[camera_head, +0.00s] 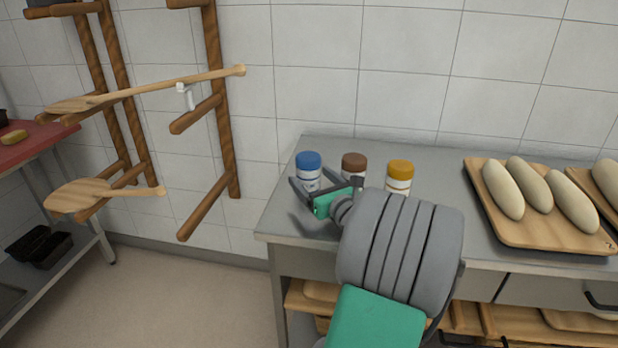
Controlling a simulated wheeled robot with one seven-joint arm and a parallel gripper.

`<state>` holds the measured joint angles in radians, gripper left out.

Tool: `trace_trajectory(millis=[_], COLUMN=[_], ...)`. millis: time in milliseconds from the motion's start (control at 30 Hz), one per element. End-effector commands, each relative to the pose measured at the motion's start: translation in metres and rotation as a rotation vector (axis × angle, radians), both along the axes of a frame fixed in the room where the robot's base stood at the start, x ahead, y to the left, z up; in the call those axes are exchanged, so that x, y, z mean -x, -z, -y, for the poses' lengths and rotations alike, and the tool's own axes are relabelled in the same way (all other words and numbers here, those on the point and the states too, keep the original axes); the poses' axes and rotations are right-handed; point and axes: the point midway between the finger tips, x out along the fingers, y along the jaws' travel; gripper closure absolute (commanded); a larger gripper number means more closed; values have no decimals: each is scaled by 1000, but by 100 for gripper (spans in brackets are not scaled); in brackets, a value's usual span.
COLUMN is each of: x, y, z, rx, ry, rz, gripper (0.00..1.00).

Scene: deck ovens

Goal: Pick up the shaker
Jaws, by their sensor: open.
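Three shakers stand upright in a row on the steel counter (285,222). The one on the left has a blue lid (308,161), the middle one a brown lid (354,164), and the one on the right a yellow lid (399,175). My gripper (315,189) is open, with its dark fingers in front of the blue-lidded shaker and overlapping its lower body in the picture. I cannot tell whether the fingers are around it or only in front of it. My arm hides the lower parts of the brown-lidded and yellow-lidded shakers.
A wooden board (535,233) with several pale dough loaves lies to the right on the counter. A tiled wall (350,75) stands behind. At left are a wooden rack (222,130) with peels and a red-topped table (35,147). Floor between is clear.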

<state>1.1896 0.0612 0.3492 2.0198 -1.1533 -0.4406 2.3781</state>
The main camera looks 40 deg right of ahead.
Motion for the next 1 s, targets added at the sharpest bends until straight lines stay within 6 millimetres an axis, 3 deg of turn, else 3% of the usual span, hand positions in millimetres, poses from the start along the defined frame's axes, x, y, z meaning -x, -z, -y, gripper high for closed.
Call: trace_trajectory(millis=[133,367,1000], x=[-22,-23,-23], y=[1,0,0], z=[4,5,5], rx=[0,1,1], ry=[-3,0,0], rz=[0,-1,-1], gripper=[19,19,71])
